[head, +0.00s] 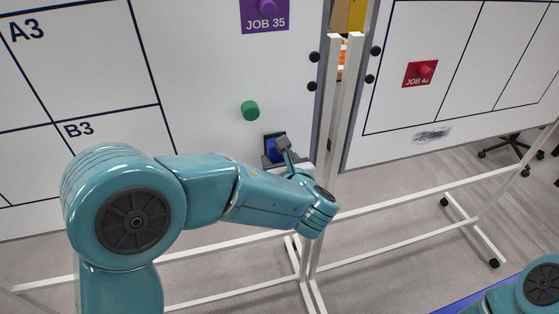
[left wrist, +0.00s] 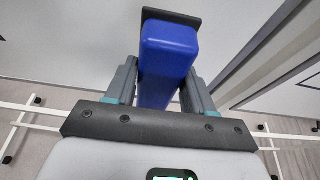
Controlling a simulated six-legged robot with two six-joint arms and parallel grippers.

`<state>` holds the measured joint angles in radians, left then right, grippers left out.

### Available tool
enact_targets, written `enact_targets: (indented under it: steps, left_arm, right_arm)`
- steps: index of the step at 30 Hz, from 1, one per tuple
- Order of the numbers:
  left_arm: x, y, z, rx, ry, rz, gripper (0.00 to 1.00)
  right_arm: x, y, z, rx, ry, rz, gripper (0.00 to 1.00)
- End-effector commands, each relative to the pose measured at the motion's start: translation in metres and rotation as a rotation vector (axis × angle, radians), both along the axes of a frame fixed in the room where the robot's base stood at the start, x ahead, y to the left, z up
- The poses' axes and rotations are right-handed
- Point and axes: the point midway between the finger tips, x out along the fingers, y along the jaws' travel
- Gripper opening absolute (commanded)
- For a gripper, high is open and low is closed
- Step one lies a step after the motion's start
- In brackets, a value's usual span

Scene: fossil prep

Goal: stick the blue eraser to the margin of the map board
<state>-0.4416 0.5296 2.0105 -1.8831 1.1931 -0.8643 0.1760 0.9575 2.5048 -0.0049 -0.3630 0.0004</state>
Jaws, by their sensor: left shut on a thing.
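The blue eraser (head: 273,149) is a blue block with a dark pad at its far end. It also shows in the left wrist view (left wrist: 168,45), between the two fingers. My left gripper (head: 285,155) is shut on it and holds it in front of the lower right margin of the map board (head: 205,60), right of the grid cells A3 and B3. The dark pad faces the board; I cannot tell whether it touches. My gripper hides part of the eraser. My right gripper is out of view.
A green magnet (head: 250,110) sits on the margin above and left of the eraser. A purple JOB 35 card (head: 264,14) is higher up. White stand posts (head: 345,110) are close on the right. A second board (head: 460,60) bears a red card (head: 420,74) and a dark smudge (head: 432,134).

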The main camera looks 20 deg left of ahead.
Motion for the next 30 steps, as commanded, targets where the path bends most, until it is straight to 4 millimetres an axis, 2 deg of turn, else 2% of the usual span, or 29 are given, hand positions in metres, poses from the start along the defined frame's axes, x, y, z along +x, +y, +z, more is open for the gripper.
enact_targets:
  steps: [30]
  left_arm:
    - [0.013, 0.009, 0.0, 0.0, 0.0, 0.0, 0.39]
  right_arm:
    - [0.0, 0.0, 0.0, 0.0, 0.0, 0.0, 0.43]
